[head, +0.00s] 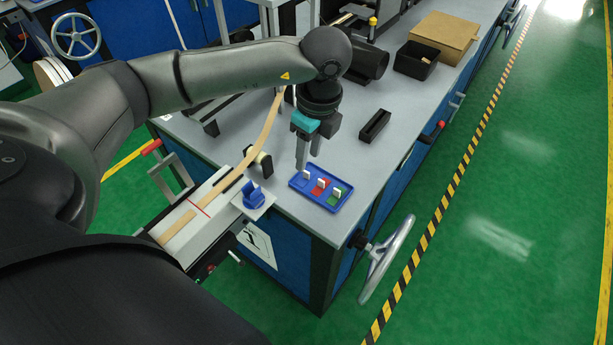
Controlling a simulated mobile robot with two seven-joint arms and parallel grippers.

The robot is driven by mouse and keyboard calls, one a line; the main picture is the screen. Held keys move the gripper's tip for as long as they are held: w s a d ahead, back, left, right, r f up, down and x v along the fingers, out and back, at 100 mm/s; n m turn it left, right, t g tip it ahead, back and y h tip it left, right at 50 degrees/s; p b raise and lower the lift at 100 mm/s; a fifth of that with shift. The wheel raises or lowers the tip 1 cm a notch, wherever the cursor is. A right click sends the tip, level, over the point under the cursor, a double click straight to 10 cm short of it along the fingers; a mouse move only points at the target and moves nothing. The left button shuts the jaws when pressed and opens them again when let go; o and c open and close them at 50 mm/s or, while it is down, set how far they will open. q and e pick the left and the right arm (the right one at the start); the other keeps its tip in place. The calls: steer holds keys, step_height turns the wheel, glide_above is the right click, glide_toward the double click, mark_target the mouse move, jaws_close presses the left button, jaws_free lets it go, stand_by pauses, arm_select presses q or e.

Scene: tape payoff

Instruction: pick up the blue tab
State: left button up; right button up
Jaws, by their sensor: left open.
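A shallow blue tray (328,205) lies near the front corner of the grey bench. In it, from left to right, are a blue tab (305,176), a red tab (320,186) and a green tab (337,195), each with a pale upright piece. My left gripper (307,163) points down over the left end of the tray, close to the blue tab. Its fingers are apart, and I see nothing held between them. Whether a fingertip touches the tab or tray I cannot tell. My right gripper is not in view.
A tan tape (262,145) runs down to a white guide with a red line, left of the tray. A blue clamp-like part (253,194) stands between them. A narrow black box (375,126) lies behind the tray. A handwheel (388,262) sticks out at the bench's right side.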

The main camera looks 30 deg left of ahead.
mark_target(306, 172)
arm_select(q)
steer(key=shift+w+a+f+b, duration=0.1)
steer(key=shift+a+f+b, duration=0.1)
steer(key=shift+f, duration=1.15)
steer(key=shift+w+a+f+b, duration=0.1)
steer(key=shift+a+f+b, duration=0.1)
steer(key=shift+f, duration=1.15)
steer(key=shift+d, duration=0.1)
steer(key=shift+c, duration=0.3)
jaws_close()
